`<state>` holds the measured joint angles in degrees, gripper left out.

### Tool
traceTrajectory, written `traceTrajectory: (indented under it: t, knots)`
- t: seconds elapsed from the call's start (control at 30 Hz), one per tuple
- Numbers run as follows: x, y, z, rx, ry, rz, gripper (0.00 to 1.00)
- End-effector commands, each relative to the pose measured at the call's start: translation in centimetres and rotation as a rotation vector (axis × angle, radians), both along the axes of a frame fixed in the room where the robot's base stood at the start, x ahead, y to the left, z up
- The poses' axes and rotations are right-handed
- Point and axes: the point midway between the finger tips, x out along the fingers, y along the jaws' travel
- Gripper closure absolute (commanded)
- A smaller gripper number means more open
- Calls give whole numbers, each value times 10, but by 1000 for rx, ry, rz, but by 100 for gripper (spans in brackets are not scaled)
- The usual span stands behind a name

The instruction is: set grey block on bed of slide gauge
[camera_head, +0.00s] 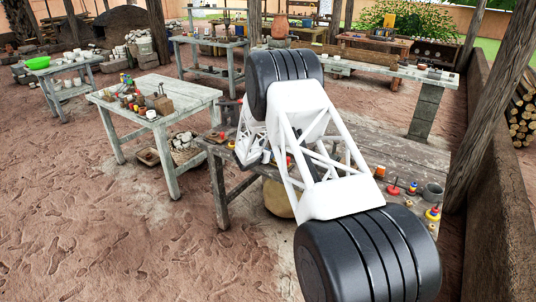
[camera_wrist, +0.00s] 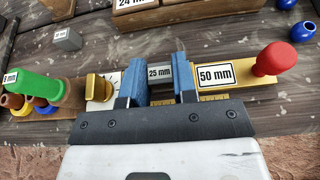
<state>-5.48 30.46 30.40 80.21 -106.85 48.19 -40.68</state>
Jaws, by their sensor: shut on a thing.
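A grey block (camera_wrist: 160,73) with a "25 mm" label sits between the two blue fingers of my gripper (camera_wrist: 158,78) in the wrist view. My gripper is shut on it. The slide gauge (camera_wrist: 236,93) is a long wooden bar with a yellow "50 mm" part, a red knob (camera_wrist: 276,58) at its right end and a yellow knob (camera_wrist: 99,87) on a white plate at its left. The block is over the gauge's middle, between these parts. Whether it touches the bed cannot be told, as my gripper hides the bed there. In the head view my arm hides the block.
A second, smaller grey block (camera_wrist: 67,39) lies on the dark table behind and left. A wooden "24 mm" block (camera_wrist: 150,12) is behind. Blue rings (camera_wrist: 303,31) lie at the far right.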

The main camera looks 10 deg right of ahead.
Motion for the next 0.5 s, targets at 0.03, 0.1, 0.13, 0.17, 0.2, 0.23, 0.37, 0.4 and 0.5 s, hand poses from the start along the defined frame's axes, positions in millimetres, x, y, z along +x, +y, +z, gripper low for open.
traceTrajectory:
  t: [0.03,0.1,0.13,0.17,0.2,0.23,0.37,0.4,0.5]
  knots:
    - [0,0,0,0,0,0,100]
    - [0,0,0,0,0,0,100]
    - [0,0,0,0,0,0,100]
    - [0,0,0,0,0,0,100]
    - [0,0,0,0,0,0,100]
    - [0,0,0,0,0,0,100]
    - [0,0,-1,0,0,0,100]
    - [0,0,-2,0,0,0,100]
    - [0,0,-2,0,0,0,69]
